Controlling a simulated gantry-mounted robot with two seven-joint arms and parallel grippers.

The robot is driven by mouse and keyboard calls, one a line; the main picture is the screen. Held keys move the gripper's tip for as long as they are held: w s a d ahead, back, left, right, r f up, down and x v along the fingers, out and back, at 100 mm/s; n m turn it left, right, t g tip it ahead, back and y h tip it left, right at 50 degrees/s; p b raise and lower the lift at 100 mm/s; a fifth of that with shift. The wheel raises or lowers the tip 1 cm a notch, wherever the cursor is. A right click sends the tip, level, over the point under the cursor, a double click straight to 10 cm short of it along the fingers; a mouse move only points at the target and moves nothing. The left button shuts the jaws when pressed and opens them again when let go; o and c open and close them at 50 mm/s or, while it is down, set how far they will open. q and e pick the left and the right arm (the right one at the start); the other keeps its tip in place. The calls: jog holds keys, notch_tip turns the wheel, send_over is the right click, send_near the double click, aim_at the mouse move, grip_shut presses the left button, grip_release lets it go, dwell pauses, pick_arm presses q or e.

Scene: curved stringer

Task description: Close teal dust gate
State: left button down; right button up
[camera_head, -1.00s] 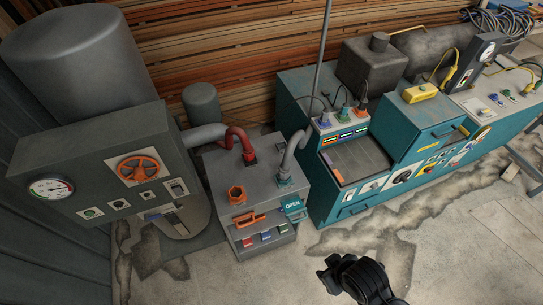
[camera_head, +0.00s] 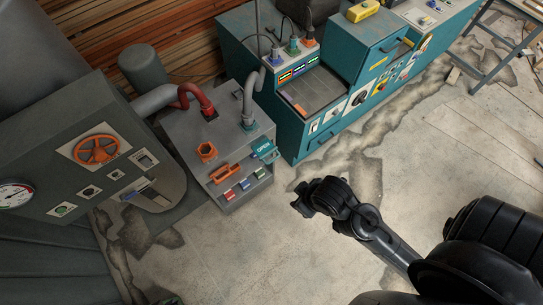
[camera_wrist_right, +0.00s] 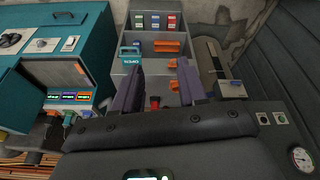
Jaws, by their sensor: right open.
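The teal dust gate (camera_head: 264,149) is a small teal tab marked OPEN. It sticks out at the upper right front of the grey dust box (camera_head: 185,140), beside the base of a grey pipe. In the right wrist view the teal gate (camera_wrist_right: 130,59) appears upside down, just beyond the left-hand finger. My right gripper (camera_head: 302,198) is in front and to the right of the box, apart from the gate. In the right wrist view its two fingers (camera_wrist_right: 159,80) are spread with nothing held between them. My left gripper is not in view.
An orange handle (camera_head: 223,174) and an orange hexagonal fitting (camera_head: 206,151) sit beside the gate. Red, green and blue blocks lie on the lower shelf. A teal machine cabinet (camera_head: 307,150) stands close to the right. A grey unit with an orange wheel (camera_head: 96,150) stands left. The front floor is clear.

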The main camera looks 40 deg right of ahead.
jog(key=shift+a+m, duration=0.15)
jog(key=shift+m, duration=0.15)
jog(key=c, duration=0.5)
jog(key=w+m+t, duration=0.1)
jog(key=w+m, duration=0.1)
jog(key=w+r+m+t, duration=0.1)
jog(key=w+m+t, duration=0.1)
jog(key=w, duration=0.1)
jog(key=w+r+m+t, duration=0.1)
jog(key=w+m+t, duration=0.1)
jog(key=w, duration=0.1)
jog(key=shift+a+r+m+y, duration=0.25)
jog(key=shift+m+y, duration=0.15)
grip_shut()
jog(key=w+d+f+m+t+b, duration=0.4)
jog(key=w+f+m+t+b, duration=0.3)
jog(key=b, duration=0.3)
jog(key=s+d+f+m+t+h+b, duration=0.1)
jog(key=s+d+f+m+b, duration=0.15)
jog(key=f+b, duration=1)
jog(key=s+d+f+m+t+b, duration=0.15)
jog(key=d+f+b, duration=0.25)
jog(key=f+b, duration=0.8)
jog(key=s+d+f+m+t+h+b, duration=0.1)
jog(key=d+f+m+t+b, duration=0.15)
jog(key=f+b, duration=1)
jog(key=f+b+x, duration=0.2)
jog(key=x, duration=1.2)
jog(key=shift+w+d+g, duration=0.2)
jog(key=shift+g, duration=0.1)
